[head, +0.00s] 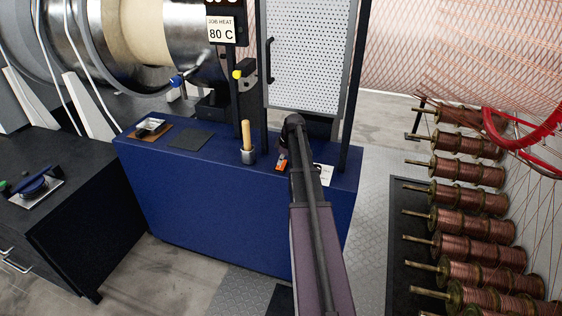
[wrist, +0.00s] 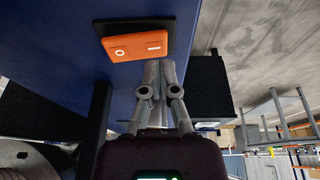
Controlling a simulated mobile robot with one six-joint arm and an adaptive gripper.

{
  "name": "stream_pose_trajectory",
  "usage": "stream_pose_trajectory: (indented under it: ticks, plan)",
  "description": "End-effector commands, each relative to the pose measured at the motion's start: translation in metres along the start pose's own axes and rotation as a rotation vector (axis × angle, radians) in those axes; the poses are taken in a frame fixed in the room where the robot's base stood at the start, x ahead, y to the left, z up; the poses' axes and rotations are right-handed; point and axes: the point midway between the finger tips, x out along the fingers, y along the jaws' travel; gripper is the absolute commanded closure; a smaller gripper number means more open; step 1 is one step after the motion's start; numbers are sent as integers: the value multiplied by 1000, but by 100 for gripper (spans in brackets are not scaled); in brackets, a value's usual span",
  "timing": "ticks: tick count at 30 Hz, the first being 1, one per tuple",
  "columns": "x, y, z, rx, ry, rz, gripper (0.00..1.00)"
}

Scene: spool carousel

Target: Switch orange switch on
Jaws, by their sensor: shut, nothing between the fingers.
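The orange switch (wrist: 138,42) is a rocker on a black plate on the blue cabinet, marked with a circle at its left end and a bar at its right end in the wrist view. I cannot tell which end is pressed in. In the head view the orange switch (head: 281,166) shows as a small patch just left of my arm. My gripper (wrist: 159,66) is shut and empty, its fingertips just below the bar end of the switch in the wrist view. I cannot tell whether they touch it. In the head view my arm hides the gripper.
The blue cabinet (head: 215,205) carries a wooden-handled tool in a cup (head: 247,155), a dark pad (head: 190,139) and a white card (head: 324,175). A perforated panel (head: 308,55) stands behind. Copper spools (head: 470,198) line the right. Floor is open between.

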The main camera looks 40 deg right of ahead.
Motion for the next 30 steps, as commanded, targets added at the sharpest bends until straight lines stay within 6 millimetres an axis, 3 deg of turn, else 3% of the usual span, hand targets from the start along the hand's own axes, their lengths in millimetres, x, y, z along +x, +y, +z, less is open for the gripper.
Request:
stream_pose_trajectory:
  ticks: [8,30]
  plan:
    - [-14,-2,-2,0,0,0,100]
    - [-75,-11,-8,-2,0,-1,100]
